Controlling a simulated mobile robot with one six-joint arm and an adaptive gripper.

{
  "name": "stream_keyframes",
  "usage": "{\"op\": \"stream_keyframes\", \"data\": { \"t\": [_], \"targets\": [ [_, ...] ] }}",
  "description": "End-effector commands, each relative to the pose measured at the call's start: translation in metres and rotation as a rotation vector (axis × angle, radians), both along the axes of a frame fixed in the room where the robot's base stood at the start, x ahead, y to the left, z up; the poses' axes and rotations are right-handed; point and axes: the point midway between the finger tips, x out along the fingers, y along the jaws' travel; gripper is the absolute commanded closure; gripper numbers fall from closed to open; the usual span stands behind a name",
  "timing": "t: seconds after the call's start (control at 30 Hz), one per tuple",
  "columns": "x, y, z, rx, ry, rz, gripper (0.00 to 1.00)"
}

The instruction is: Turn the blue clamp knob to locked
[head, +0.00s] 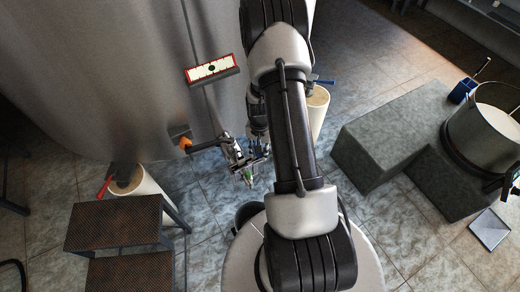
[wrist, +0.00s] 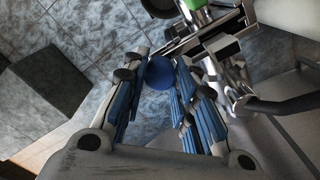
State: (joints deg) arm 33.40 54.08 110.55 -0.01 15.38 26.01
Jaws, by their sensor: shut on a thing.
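The blue clamp knob (wrist: 160,72) is a round ball in the wrist view, beside a metal clamp assembly (wrist: 225,50) with bars and a green part (wrist: 195,4). My gripper (wrist: 157,82) has its blue-padded fingers on either side of the knob and is shut on it. In the head view the clamp fitting (head: 240,160) sits at the end of a pipe coming from the tank, and my arm comes down beside it. The knob is too small and crowded to make out there. Its locked mark is not visible.
The large grey tank (head: 130,70) fills the upper left, with a red-framed label (head: 212,70). Brown steps (head: 115,222) stand at lower left. Grey blocks (head: 395,135) and a round metal vessel (head: 485,130) are at right. Tiled floor is open between.

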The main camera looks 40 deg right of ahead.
Motion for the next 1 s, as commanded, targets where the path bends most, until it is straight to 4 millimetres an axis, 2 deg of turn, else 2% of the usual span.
{"op": "stream_keyframes", "data": {
  "t": [0.07,0.1,0.4,0.77,0.87,1.0],
  "targets": [
    [0.0,0.0,0.0,0.0,0.0,-0.002,0.98],
    [0.0,0.0,0.0,0.0,0.0,-0.002,0.72],
    [0.0,0.0,0.0,0.0,0.0,0.0,0.53],
    [0.001,0.0,0.004,0.0,-0.001,0.0,0.53],
    [0.001,-0.001,0.015,-0.002,-0.003,0.0,0.53],
    [0.001,-0.001,0.043,-0.003,-0.004,0.0,0.53]
  ]
}}
